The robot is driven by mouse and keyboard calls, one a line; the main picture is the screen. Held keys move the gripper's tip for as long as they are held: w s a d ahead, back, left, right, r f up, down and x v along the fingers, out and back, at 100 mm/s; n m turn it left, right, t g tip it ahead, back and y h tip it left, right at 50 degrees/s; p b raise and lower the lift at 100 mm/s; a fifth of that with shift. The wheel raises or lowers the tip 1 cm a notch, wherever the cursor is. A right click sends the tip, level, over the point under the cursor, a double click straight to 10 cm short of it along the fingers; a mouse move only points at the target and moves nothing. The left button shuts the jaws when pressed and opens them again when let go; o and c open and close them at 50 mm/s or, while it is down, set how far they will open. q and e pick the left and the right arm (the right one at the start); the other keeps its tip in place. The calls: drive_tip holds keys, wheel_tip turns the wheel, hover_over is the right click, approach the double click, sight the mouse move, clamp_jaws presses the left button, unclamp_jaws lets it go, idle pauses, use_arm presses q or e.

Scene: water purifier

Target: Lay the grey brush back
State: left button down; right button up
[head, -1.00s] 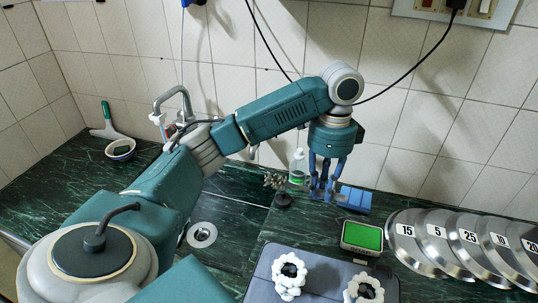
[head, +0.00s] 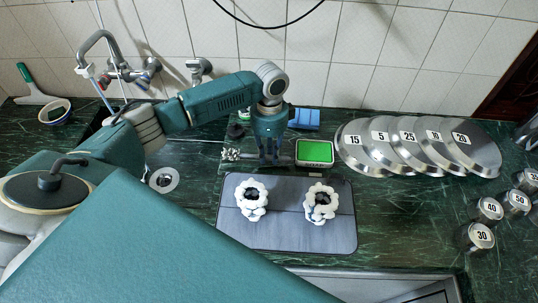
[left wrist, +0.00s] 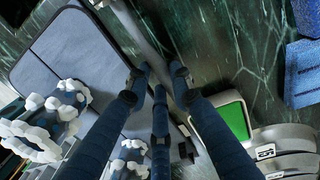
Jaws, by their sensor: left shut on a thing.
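My left gripper (head: 268,160) points down just left of the green-topped scale, above the back edge of the grey mat (head: 290,240). Its fingers also show in the left wrist view (left wrist: 160,80). They are closed on a slim grey thing (left wrist: 150,40), which looks like the grey brush's handle and runs between the fingertips. Two white knobbly ring-shaped holders (head: 252,195) stand on the mat, the second one (head: 320,203) on the right. My right gripper is not in view.
The green-topped scale (head: 314,152) is close right of the gripper. Metal discs with numbers (head: 408,145) overlap farther right, with numbered cylinders (head: 480,236) beyond. A blue block (head: 305,118) lies behind. A tap (head: 100,50) rises at the back left.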

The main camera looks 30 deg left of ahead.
use_arm(q)
drive_tip(key=shift+f, duration=0.85)
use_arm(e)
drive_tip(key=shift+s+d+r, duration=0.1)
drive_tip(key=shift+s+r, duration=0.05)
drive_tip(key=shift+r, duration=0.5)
use_arm(q)
drive_tip(key=c, duration=1.5)
unclamp_jaws()
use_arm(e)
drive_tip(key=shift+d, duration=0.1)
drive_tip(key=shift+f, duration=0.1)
